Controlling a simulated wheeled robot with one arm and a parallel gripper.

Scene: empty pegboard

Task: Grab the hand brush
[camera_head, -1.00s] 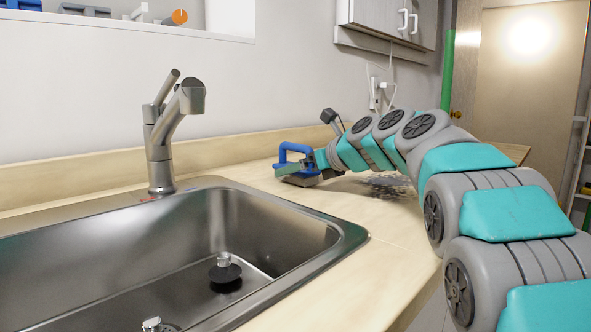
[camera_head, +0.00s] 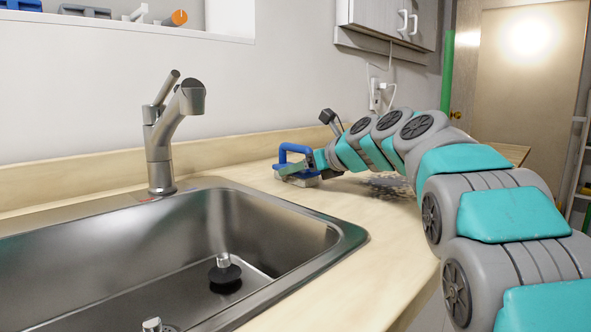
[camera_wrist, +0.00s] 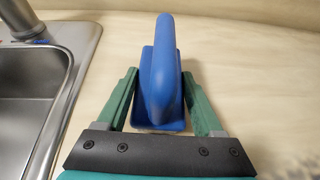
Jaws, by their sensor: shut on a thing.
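The hand brush (camera_head: 292,152) is blue with a looped handle and a pale underside. It is on the counter, right of the sink and near the back wall. In the wrist view the brush (camera_wrist: 163,75) lies between the two green fingers, its handle rising toward the camera. My gripper (camera_wrist: 159,76) is shut on the brush's blue body, with one finger along each side. In the head view my gripper (camera_head: 300,172) reaches the brush from the right. I cannot tell whether the brush is touching the counter.
A steel sink (camera_head: 345,235) with a tall faucet (camera_head: 160,140) lies to the left. A dark-grey speckled thing (camera_head: 390,185) sits on the counter behind my arm. A wall cabinet (camera_head: 390,20) hangs above. The counter (camera_head: 345,208) between sink and brush is clear.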

